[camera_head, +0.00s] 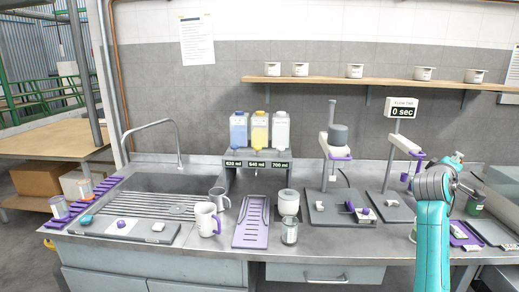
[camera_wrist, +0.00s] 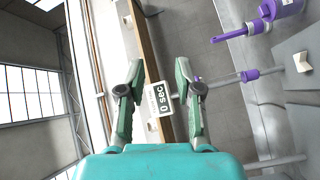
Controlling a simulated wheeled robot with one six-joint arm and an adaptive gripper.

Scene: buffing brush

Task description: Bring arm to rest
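My arm stands at the right of the head view, its teal link rising in front of the counter. My gripper (camera_head: 463,188) is at its top, over the right part of the counter and in front of the purple-and-white machine there. In the wrist view my gripper (camera_wrist: 160,90) has its two green-grey fingers spread wide apart. Nothing is between the fingers; the "0 sec" display (camera_wrist: 161,99) shows through the gap, some way behind. The fingers touch nothing that I can see.
The steel counter (camera_head: 270,260) holds a sink (camera_head: 170,185), a mug (camera_head: 206,220), a purple tray (camera_head: 252,222), a glass jar (camera_head: 289,230) and two stands (camera_head: 332,150). A wooden shelf (camera_head: 360,82) with several white cups runs above. A dark green cup (camera_head: 475,204) is close beside my gripper.

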